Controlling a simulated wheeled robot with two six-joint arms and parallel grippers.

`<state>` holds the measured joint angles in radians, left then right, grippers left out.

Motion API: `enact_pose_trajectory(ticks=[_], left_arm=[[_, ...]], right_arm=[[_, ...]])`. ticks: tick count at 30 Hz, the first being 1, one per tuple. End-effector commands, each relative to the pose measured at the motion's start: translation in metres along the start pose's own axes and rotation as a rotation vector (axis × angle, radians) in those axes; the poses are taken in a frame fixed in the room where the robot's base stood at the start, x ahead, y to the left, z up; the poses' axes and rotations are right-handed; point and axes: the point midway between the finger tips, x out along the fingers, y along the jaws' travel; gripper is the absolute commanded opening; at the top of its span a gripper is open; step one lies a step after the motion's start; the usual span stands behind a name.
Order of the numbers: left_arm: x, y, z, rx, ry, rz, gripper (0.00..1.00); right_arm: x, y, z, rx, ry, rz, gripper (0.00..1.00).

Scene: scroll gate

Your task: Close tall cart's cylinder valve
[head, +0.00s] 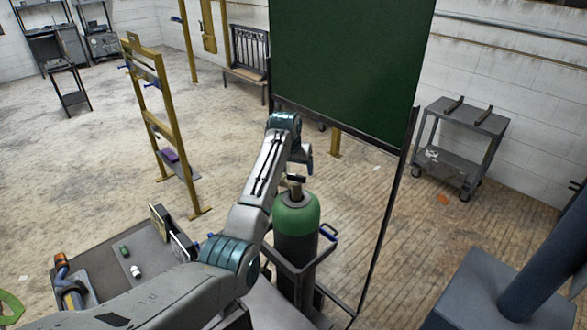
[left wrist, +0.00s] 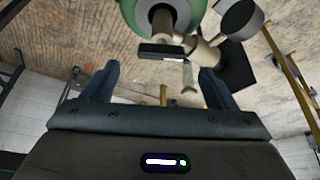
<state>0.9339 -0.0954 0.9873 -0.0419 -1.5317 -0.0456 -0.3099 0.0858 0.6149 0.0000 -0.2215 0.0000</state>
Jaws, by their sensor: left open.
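A gas cylinder with a green shoulder (head: 297,215) and dark body stands in a dark cart frame (head: 327,250) in the head view. Its valve (head: 295,190) is on top. In the left wrist view the green shoulder (left wrist: 194,10) is at the top edge, with the brass valve (left wrist: 163,22) and a dark flat handle bar (left wrist: 160,52). My left gripper (left wrist: 158,75) is open, with the bar lying ahead of and between its fingers; I see no contact. In the head view the left gripper (head: 304,162) hangs just above the valve, partly hidden by my arm.
A dark green panel (head: 350,65) stands behind the cylinder. A grey tray surface (head: 110,275) with small items lies at lower left. A yellow frame (head: 160,125) stands left, and a grey trolley (head: 460,130) stands right.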

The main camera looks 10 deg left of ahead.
Motion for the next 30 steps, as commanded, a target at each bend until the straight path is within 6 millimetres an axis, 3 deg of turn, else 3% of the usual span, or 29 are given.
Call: enact_pose_trajectory(ticks=[3, 9, 22, 23, 27, 30], left_arm=[[0.018, -0.001, -0.001, 0.0, -0.004, 0.0, 0.8], [0.04, -0.001, -0.001, 0.0, 0.0, 0.0, 0.8], [0.05, -0.001, 0.0, 0.0, 0.001, 0.0, 0.8], [0.05, -0.001, 0.0, 0.0, 0.001, 0.0, 0.78], [0.049, -0.001, 0.0, 0.0, 0.001, 0.0, 0.51], [0.049, -0.001, -0.001, 0.0, 0.001, 0.0, 0.35]], right_arm=[[-0.011, 0.002, -0.004, 0.0, 0.005, 0.001, 0.36], [-0.015, 0.0, -0.018, 0.002, 0.022, -0.001, 0.36], [-0.016, -0.009, -0.012, 0.005, 0.015, -0.011, 0.36], [-0.016, -0.009, -0.012, 0.005, 0.015, -0.011, 0.36], [-0.016, -0.008, -0.012, 0.005, 0.015, -0.01, 0.36], [-0.016, -0.006, -0.012, 0.004, 0.015, -0.008, 0.36]])
